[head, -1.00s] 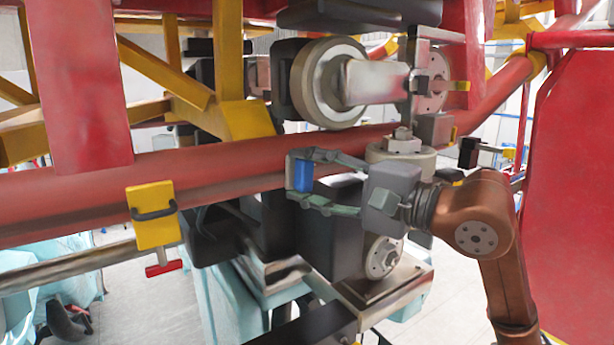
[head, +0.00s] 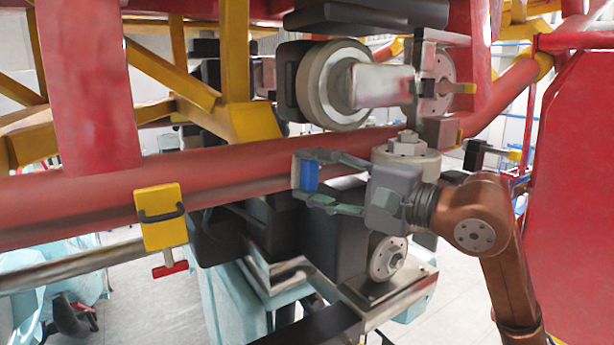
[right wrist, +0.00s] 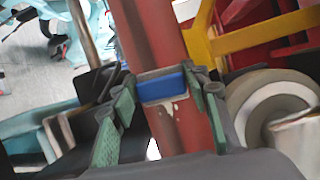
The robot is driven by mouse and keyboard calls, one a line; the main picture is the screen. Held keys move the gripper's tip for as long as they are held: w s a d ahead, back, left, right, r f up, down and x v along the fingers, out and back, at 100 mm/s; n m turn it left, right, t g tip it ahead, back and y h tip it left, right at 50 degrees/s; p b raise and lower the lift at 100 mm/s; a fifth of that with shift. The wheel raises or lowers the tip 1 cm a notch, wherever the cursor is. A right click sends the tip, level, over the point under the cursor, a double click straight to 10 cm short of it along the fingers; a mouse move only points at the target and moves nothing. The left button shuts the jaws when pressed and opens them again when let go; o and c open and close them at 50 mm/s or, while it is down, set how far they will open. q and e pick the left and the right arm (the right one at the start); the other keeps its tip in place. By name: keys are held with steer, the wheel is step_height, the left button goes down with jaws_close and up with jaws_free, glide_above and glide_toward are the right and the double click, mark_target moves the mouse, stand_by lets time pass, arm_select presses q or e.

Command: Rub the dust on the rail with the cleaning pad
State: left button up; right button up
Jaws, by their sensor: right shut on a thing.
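The cleaning pad (head: 310,177) is a small blue block with a grey side. My right gripper (head: 308,178) is shut on it, with green fingers on either side. The rail (head: 235,178) is a thick red tube running across the head view. The pad is at the rail's near side; I cannot tell if it touches. In the right wrist view, the pad (right wrist: 161,89) lies across the rail (right wrist: 150,35) between the fingertips (right wrist: 160,92). Small pale marks show on the rail (right wrist: 172,106) just below the pad; I cannot tell if they are dust. My left gripper is out of view.
Wheels (head: 335,85) and a dark wheel assembly (head: 335,240) crowd the space above and below my right gripper. A red panel (head: 575,190) stands at the right.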

steer(key=shift+w+d, duration=0.3)
steer(key=shift+d, duration=0.3)
steer(key=shift+w+d, duration=0.3)
steer(key=shift+d, duration=0.3)
steer(key=shift+w+d+p, duration=0.6)
steer(key=shift+w+d, duration=0.5)
steer(key=shift+d, duration=0.2)
steer(key=shift+s+a+b, duration=0.25)
steer(key=shift+s+a, duration=0.4)
steer(key=shift+a, duration=0.3)
steer(key=shift+s+a+b, duration=0.2)
steer(key=shift+s+a, duration=0.4)
steer(key=shift+a, duration=0.4)
steer(key=shift+s+a+b, duration=0.25)
steer(key=shift+s+a, duration=0.4)
steer(key=shift+a, duration=0.3)
steer(key=shift+d, duration=0.15)
steer(key=shift+s+d+f+b, duration=0.1)
steer(key=shift+s+d+b, duration=0.25)
steer(key=shift+s+b, duration=0.25)
steer(key=shift+s+d+b, duration=0.3)
steer(key=shift+s+d, duration=0.35)
steer(key=shift+s, duration=0.3)
steer(key=shift+s+d+b, duration=0.25)
steer(key=shift+s+d, duration=0.35)
steer(key=shift+s, duration=0.35)
